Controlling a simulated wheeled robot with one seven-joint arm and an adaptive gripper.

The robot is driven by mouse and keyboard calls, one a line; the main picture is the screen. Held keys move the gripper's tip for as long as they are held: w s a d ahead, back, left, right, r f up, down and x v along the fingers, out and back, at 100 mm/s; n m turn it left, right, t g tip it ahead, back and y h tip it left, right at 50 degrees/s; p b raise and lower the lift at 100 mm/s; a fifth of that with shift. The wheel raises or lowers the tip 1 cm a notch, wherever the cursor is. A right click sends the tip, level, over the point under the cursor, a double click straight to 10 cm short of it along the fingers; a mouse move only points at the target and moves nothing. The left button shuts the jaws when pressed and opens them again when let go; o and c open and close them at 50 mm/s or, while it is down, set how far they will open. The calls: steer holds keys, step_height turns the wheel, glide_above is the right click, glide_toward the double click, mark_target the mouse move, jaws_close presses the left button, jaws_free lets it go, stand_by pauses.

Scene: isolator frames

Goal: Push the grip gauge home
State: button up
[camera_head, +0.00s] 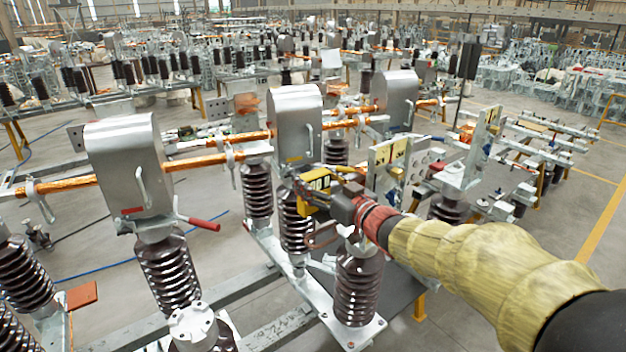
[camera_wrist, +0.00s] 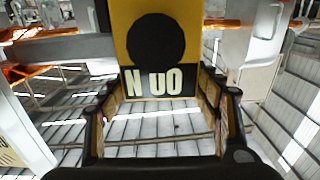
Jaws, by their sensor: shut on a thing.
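The grip gauge is a yellow block (camera_wrist: 125,30) with a black disc and a dark plate of pale characters, seen close up in the wrist view. In the head view its yellow body (camera_head: 319,183) shows at the end of my arm, beside the middle switch pole. My gripper (camera_head: 312,192) is shut on the gauge; in the wrist view its two dark fingers (camera_wrist: 165,102) stand on either side below the plate. The gauge's far end and its contact with the switch parts are hidden, so I cannot tell how far it is seated.
Grey metal housings (camera_head: 297,120) with copper bars (camera_head: 222,158) stand close around the gripper. Brown ribbed insulators (camera_head: 358,287) rise from a steel frame below it. A red-handled lever (camera_head: 204,224) sticks out at the left. Open floor (camera_head: 540,265) lies to the right.

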mark_target(329, 176)
steer(key=shift+w+d+r+p, duration=0.15)
steer(key=shift+w+d+p, duration=0.15)
steer(key=shift+w+d, duration=0.4)
steer(key=shift+d, duration=0.3)
steer(key=shift+w+d+p, duration=0.25)
steer(key=shift+d+p, duration=0.05)
steer(key=shift+d, duration=0.05)
steer(key=shift+w+d+r+p, duration=0.1)
steer(key=shift+w+d+p, duration=0.2)
steer(key=shift+w+d, duration=0.35)
steer(key=shift+w+d+p, duration=0.3)
steer(key=shift+d, duration=0.5)
steer(key=o, duration=2)
steer(key=shift+c, duration=0.2)
steer(key=shift+o, duration=0.5)
steer(key=shift+s, duration=0.15)
steer(key=shift+o, duration=0.4)
steer(key=v, duration=1)
steer(key=shift+d, duration=0.35)
steer(key=shift+s+d+f, duration=0.2)
steer(key=shift+s+f, duration=0.05)
steer(key=shift+s, duration=0.45)
